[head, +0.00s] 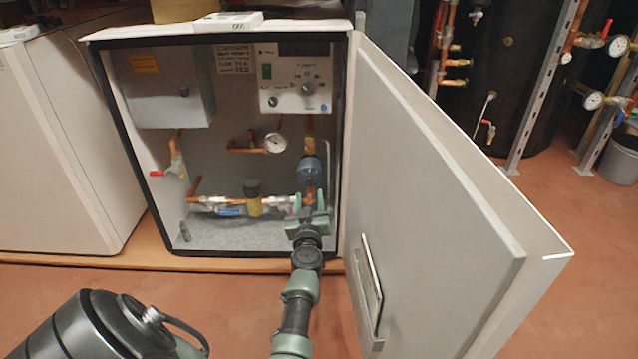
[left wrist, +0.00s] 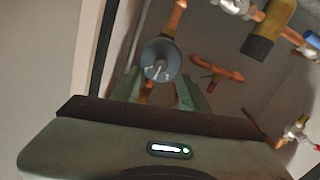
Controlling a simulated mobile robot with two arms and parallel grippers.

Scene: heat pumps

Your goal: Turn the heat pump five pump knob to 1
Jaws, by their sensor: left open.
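The heat pump cabinet (head: 218,247) stands open, with the pump (head: 310,174) at its lower right inside. The pump's round dark knob (left wrist: 161,61) faces the left wrist camera, with pale marks and a light pointer line; the numbers are too small to read. My left gripper (head: 308,207) is open inside the cabinet, at the pump's lower front. In the left wrist view, its green fingers (left wrist: 159,88) stand apart on either side of the pipe just below the knob. I cannot tell whether they touch the knob. My right gripper does not show.
The open cabinet door (head: 430,190) stands close on the right of my left arm. Copper pipes and a brass fitting (head: 253,198) run left of the gripper. A pressure gauge (head: 275,142) and control panel (head: 296,80) sit above. Floor in front is clear.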

